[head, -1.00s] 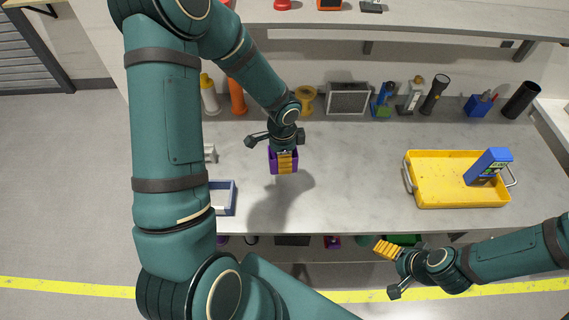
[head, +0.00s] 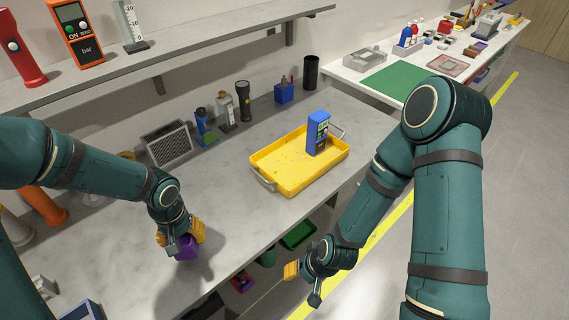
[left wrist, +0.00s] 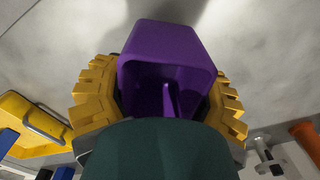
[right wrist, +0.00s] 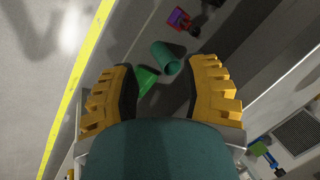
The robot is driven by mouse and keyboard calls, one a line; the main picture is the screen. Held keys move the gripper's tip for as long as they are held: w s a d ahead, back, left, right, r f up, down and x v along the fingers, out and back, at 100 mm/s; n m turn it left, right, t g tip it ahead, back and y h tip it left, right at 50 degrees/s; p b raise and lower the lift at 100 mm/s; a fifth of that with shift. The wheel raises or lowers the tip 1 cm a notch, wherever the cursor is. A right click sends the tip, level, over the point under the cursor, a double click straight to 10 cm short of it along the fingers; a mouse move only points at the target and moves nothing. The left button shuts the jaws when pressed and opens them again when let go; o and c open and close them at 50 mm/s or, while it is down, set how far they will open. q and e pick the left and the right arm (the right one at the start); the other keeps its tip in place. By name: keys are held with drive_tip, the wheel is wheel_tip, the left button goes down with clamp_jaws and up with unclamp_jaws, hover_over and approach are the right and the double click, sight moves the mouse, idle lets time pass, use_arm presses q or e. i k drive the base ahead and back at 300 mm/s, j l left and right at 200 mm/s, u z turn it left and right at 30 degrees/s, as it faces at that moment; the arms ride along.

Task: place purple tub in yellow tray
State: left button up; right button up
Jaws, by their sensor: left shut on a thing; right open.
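The purple tub (head: 186,248) is held by my left gripper (head: 181,240) above the grey bench, left of the tray. In the left wrist view the tub (left wrist: 168,70) sits between the two yellow fingers, its open inside facing the camera. The yellow tray (head: 272,182) lies on the bench with grey handles at its ends. A blue boxy device (head: 317,133) stands in the tray toward its far right part. The tray (left wrist: 30,122) also shows at the left of the left wrist view. My right gripper (head: 300,271) is open and empty, off the bench's front edge.
A speaker-like grey box (head: 168,143), a black flashlight (head: 243,101), a blue pen holder (head: 285,92) and a black cylinder (head: 311,72) line the bench's back. A green bin (head: 298,235) sits on a lower shelf. Bench between tub and tray is clear.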

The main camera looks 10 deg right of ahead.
sight(286, 170)
drive_tip(key=i+l+z, duration=0.1)
drive_tip(key=l+z, duration=0.3)
drive_tip(key=i+l+z, duration=0.1)
drive_tip(key=z, duration=0.3)
drive_tip(key=i+l+z, duration=0.2)
drive_tip(key=i, duration=0.35)
